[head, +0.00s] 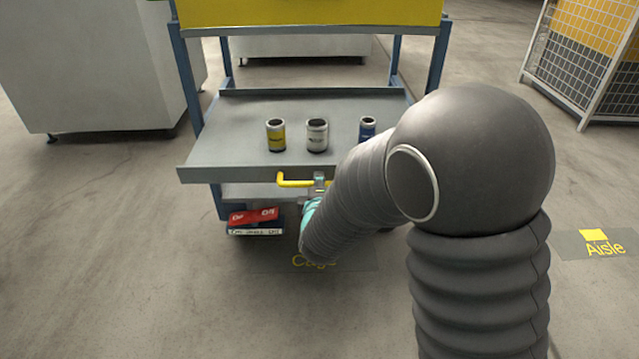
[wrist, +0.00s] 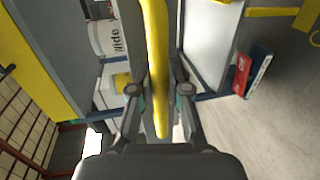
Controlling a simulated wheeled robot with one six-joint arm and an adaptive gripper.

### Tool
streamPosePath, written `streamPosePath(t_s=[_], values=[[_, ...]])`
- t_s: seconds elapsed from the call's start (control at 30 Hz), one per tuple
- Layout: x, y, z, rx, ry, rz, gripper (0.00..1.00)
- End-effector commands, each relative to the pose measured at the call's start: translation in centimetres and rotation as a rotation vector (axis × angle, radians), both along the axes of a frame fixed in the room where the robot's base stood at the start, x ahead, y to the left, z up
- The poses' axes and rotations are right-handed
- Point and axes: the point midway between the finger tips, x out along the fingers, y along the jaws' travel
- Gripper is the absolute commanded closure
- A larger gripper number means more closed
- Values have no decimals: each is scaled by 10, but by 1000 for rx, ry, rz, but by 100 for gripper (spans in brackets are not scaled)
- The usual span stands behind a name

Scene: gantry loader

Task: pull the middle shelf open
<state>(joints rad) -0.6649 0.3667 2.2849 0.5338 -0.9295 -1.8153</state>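The middle shelf (head: 235,140) is a grey tray in a blue-framed rack. It juts out in front of the rack's front posts. A yellow bar handle (head: 292,183) is fixed to its front edge; in the wrist view the handle (wrist: 156,50) runs lengthwise between my fingers. My gripper (wrist: 160,92) is closed around the handle with a finger on each side. In the head view my gripper (head: 319,188) is at the handle, partly covered by my arm, which also hides the handle's right part.
A yellow can (head: 276,136), a white can (head: 317,136) and a blue can (head: 367,129) stand on the shelf. Red and dark boxes (head: 254,220) lie low under its left side. A grey cabinet (head: 90,70) stands left, a mesh cage (head: 590,65) right. Floor in front is clear.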

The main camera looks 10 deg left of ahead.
Motion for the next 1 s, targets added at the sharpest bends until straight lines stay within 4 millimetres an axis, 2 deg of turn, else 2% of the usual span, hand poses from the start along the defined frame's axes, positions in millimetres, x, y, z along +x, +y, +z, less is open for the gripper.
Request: streamPosePath(t_s=[0.03,0.1,0.37,0.5,0.67,1.0], values=[[0,-1,-1,-1,1,-2,70],[0,0,-1,0,1,0,59],[-1,1,0,0,0,3,59],[-7,0,2,0,-1,3,59],[-30,-6,7,0,-1,3,59],[-91,-22,20,0,0,2,59]])
